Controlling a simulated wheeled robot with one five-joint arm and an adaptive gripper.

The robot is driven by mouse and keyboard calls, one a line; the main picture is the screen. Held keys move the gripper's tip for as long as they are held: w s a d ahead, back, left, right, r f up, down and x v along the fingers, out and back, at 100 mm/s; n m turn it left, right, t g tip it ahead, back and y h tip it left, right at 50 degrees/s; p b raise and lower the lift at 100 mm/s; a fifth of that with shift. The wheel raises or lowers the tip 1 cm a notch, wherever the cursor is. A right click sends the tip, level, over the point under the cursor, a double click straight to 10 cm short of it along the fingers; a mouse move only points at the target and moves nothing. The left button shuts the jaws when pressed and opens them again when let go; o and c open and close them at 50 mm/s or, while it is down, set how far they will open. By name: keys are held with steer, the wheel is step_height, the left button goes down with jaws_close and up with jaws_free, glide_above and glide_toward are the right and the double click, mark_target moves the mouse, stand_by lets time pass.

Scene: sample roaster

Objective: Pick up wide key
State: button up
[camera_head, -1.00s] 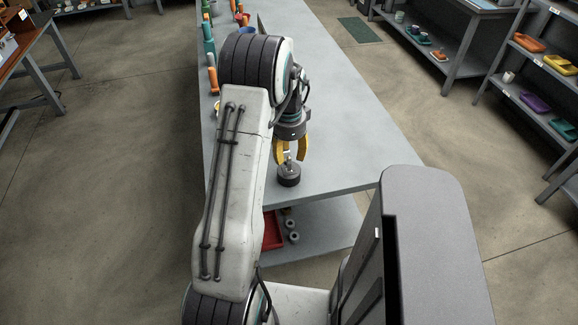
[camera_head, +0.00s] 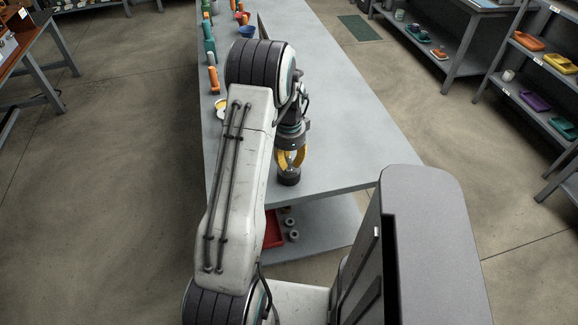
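A dark round piece (camera_head: 289,178) stands upright near the right front part of the grey bench top. A second ago a pale metal upright part showed above it. I cannot tell for sure whether this is the wide key. My gripper (camera_head: 290,168) points down over it, with its yellow fingers on either side of the upper part. The fingers largely hide that upper part. It is too small to tell whether the fingers touch it.
The grey bench (camera_head: 345,150) is clear right of my arm. Orange and green handled items (camera_head: 212,80) line its left edge. A red bin (camera_head: 273,228) sits on the shelf below. Shelves with coloured trays (camera_head: 535,100) stand at right.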

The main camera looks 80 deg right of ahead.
jaws_close()
steer(key=shift+r, duration=0.1)
